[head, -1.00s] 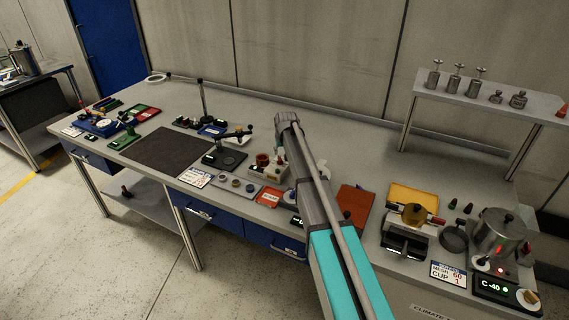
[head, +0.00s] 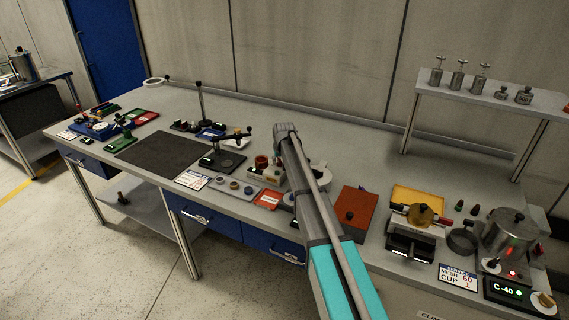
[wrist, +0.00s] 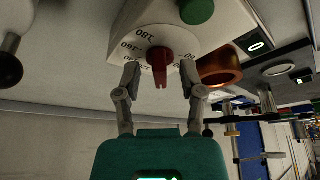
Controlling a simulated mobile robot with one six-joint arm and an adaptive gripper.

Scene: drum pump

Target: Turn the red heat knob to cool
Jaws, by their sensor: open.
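The red knob (wrist: 160,62) sits on a white dial plate (wrist: 185,25) with printed numbers, among them 180 and 160, in the wrist view. My gripper (wrist: 161,75) is open, with one finger on each side of the knob. The fingertips are close to the knob's sides; I cannot tell whether they touch it. In the head view my arm hides the gripper and the knob; part of a white device (head: 273,174) shows beside the arm. The word "cool" is not readable on the dial.
A green round button (wrist: 197,11) and a copper-coloured ring (wrist: 219,66) are close to the gripper in the wrist view. On the bench, a red-brown block (head: 354,213) stands right of the arm, and a steel pot (head: 508,235) farther right. A dark mat (head: 165,153) lies left.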

